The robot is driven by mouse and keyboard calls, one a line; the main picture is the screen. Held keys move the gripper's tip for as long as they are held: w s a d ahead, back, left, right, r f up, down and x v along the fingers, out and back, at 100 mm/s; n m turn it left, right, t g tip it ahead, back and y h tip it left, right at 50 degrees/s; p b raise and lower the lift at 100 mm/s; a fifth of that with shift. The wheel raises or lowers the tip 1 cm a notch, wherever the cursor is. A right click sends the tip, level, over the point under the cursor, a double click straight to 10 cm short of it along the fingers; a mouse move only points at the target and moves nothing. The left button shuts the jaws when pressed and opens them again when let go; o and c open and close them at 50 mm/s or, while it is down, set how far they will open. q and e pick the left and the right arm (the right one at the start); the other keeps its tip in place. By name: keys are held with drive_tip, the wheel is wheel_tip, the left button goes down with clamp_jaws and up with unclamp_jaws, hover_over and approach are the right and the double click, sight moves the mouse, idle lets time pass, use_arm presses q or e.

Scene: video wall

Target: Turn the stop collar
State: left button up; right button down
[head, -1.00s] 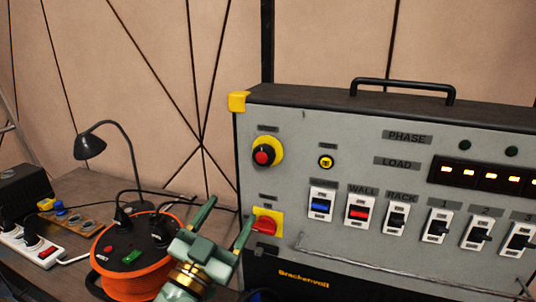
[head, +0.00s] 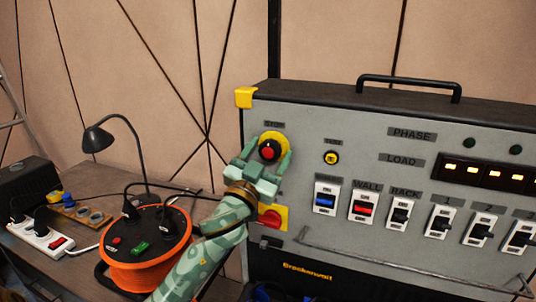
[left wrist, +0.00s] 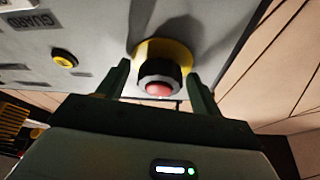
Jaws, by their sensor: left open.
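The stop control is a red button with a black collar (head: 268,150) on a round yellow plate, on the grey panel's upper left under a STOP label. In the left wrist view the black collar (left wrist: 161,71) sits around the red button (left wrist: 159,89), with the yellow plate (left wrist: 172,47) behind. My left gripper (head: 267,156) is open in front of the panel, one finger on each side of the collar. In the left wrist view gaps show between the fingers (left wrist: 159,74) and the collar. My right gripper is not in view.
Below the stop control is a red rotary switch (head: 270,217) on a yellow plate. A small yellow button (head: 331,157) and several rocker switches lie to the right. An orange cable reel (head: 140,275), a black lamp (head: 98,138) and a white power strip (head: 42,238) stand on the left.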

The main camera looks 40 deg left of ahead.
use_arm(q)
drive_tip(key=c, duration=1)
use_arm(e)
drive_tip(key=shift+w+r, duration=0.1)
use_arm(q)
drive_tip(key=m+h+p, duration=0.1)
drive_tip(key=m+p, duration=0.2)
drive_tip(key=m+h+p, duration=0.1)
drive_tip(key=m+p, duration=0.1)
drive_tip(key=m+g+h+p, duration=0.1)
drive_tip(key=m+p, duration=0.2)
drive_tip(key=shift+s+a+r+m+h+p, duration=0.1)
drive_tip(key=shift+s+r+m+h+p, duration=0.05)
drive_tip(key=shift+r+m+h+p, duration=0.2)
drive_tip(key=shift+f+m+g+h+p, duration=0.15)
drive_tip(key=shift+m+g+h+p, duration=0.45)
drive_tip(key=shift+m+p, duration=0.55)
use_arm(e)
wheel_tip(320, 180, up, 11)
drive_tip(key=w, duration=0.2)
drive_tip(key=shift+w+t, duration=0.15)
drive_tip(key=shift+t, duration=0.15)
